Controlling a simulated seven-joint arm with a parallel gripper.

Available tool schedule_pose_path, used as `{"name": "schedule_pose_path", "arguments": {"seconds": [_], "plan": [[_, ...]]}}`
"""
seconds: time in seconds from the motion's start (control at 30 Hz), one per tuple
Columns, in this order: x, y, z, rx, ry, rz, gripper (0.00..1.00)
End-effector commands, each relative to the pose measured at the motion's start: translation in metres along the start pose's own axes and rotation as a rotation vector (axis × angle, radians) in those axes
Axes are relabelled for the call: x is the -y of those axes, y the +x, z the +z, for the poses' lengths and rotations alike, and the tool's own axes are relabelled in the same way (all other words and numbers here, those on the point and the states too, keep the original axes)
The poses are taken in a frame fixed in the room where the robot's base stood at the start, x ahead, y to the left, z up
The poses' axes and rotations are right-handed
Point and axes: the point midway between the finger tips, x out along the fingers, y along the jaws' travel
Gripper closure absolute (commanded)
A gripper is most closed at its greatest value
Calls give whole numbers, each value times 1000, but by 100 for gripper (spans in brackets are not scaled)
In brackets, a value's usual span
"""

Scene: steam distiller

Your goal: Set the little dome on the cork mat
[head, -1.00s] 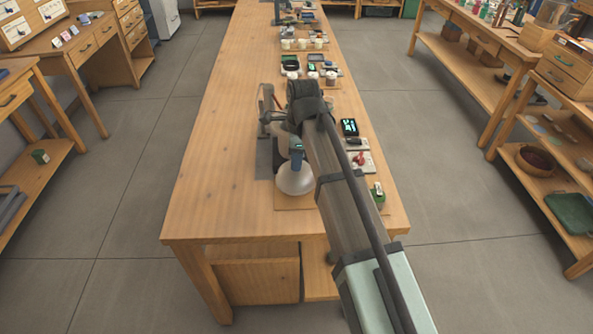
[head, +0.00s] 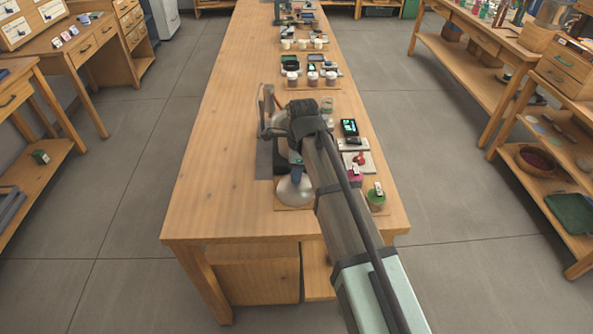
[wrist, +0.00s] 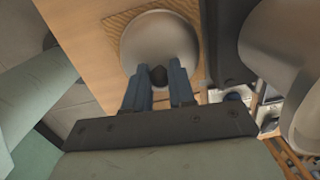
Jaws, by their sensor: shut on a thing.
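The little dome (head: 296,188) is a pale, rounded cover with a dark knob on top. My gripper (head: 295,163) is above it, and its blue fingers are shut on the knob. In the wrist view, the dome (wrist: 150,35) lies just beyond my gripper (wrist: 158,80), with the dark knob between the fingertips. The cork mat (head: 279,206) is a tan square near the front of the bench, beneath the dome. Its corner also shows in the wrist view (wrist: 118,20). The dome looks level and over the mat; whether its rim touches is hard to tell.
The distiller (head: 267,108) stands on a grey mat (head: 264,160) behind the dome, partly hidden by my arm. Small jars (head: 376,200) and a dark display (head: 349,127) stand along the right of the bench (head: 215,170). The bench's left side is clear.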

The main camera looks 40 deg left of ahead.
Motion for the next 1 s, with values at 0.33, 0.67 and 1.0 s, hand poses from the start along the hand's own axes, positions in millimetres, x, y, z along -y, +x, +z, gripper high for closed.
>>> {"name": "schedule_pose_path", "arguments": {"seconds": [0.33, 0.67, 1.0], "plan": [[0, 0, 0, 0, 0, 0, 50], [0, -8, 0, 0, 0, 0, 50], [1, -59, 0, 1, 0, -1, 50]]}}
